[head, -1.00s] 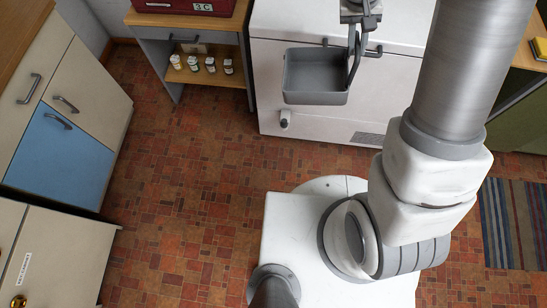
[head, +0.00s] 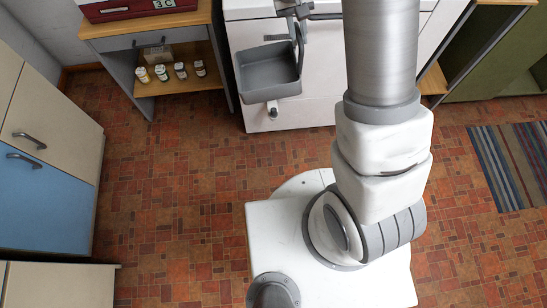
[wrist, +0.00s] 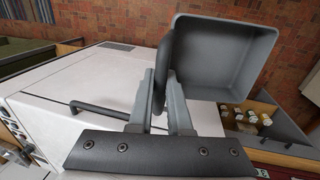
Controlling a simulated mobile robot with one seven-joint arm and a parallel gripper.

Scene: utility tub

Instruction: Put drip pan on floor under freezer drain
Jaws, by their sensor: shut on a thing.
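The drip pan (head: 268,78) is a grey open tray with an upright handle. My gripper (head: 297,14) is shut on that handle and holds the pan level in the air, in front of the freezer. In the wrist view the fingers (wrist: 166,95) close around the handle, and the pan (wrist: 225,62) extends beyond them. The white chest freezer (head: 318,113) stands behind the pan; its top also shows in the wrist view (wrist: 75,85). The freezer drain (head: 272,107) is a small dark spout low on its front. It shows just below the pan in the head view.
A wooden shelf unit (head: 183,83) with several small bottles stands left of the freezer, with a red case (head: 128,10) on top. Blue and cream cabinets (head: 45,200) line the left. The brick-patterned floor (head: 190,170) before the freezer is clear. A striped rug (head: 513,165) lies right.

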